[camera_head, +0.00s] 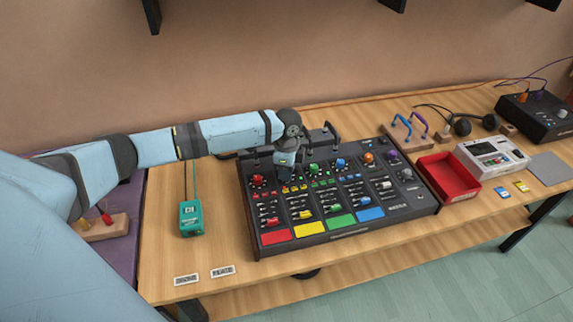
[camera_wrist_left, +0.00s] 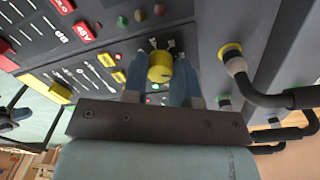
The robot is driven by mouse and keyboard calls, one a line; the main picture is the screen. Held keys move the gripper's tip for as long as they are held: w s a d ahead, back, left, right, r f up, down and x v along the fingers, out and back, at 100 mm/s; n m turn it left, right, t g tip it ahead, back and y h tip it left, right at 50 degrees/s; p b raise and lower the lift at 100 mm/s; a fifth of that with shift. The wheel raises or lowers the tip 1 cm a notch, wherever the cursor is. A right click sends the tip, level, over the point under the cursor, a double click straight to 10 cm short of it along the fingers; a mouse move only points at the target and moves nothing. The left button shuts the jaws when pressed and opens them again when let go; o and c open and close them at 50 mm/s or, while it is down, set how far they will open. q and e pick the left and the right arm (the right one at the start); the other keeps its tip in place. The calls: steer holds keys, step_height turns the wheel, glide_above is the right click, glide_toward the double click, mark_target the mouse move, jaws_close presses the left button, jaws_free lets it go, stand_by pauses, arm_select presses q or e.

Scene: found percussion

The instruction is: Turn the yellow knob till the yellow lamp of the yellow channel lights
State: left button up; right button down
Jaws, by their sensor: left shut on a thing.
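The black mixing desk (camera_head: 410,208) lies on the wooden table, with red, yellow, green and blue channels. My left gripper (camera_head: 285,174) points down over the top of the yellow channel. In the left wrist view its blue fingers (camera_wrist_left: 160,78) are shut on the yellow knob (camera_wrist_left: 160,67), one on each side. The head view hides this knob behind the gripper. A green light (camera_wrist_left: 156,87) glows beside the knob, and a small red light (camera_wrist_left: 117,57) shows nearby. I cannot make out a lit yellow lamp. The yellow pad (camera_head: 309,229) sits at the channel's front.
A red tray (camera_head: 447,179) and a white device (camera_head: 492,157) stand right of the desk. A teal box (camera_head: 191,218) lies to its left. Black handles (camera_wrist_left: 270,98) rise at the desk's back edge near the gripper. The table front left is mostly clear.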

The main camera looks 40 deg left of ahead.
arm_select(q)
steer(key=shift+r+m+p, duration=0.1)
steer(key=shift+m+p, duration=1.35)
steer(key=shift+m, duration=0.55)
steer(key=o, duration=0.9)
